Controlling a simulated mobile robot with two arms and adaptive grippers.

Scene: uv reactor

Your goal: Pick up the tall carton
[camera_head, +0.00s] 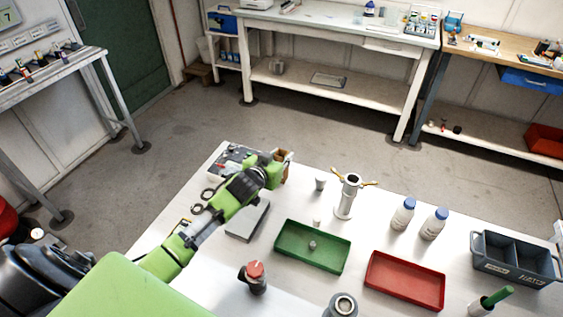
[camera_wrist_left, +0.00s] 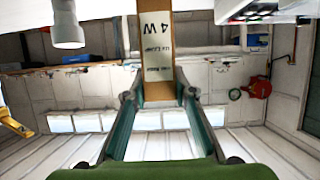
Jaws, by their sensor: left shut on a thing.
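The tall carton (camera_wrist_left: 158,50) is a narrow brown box with a white label reading "4 W". In the left wrist view it stands between the two fingers of my left gripper (camera_wrist_left: 160,96), which are shut on its near end, and its other end runs out of the top of the picture. In the head view only a small brown part of the carton (camera_head: 286,155) shows past my green left gripper (camera_head: 279,166), at the table's far left part. I cannot tell whether the carton touches the table. My right gripper is not in view.
On the white table (camera_head: 180,285) stand a green tray (camera_head: 290,261), a red tray (camera_head: 400,299), a metal cylinder with wing handles (camera_head: 345,201), two blue-capped bottles (camera_head: 403,214) and a grey divided bin (camera_head: 485,264). A grey flat box (camera_head: 247,222) lies below my left arm.

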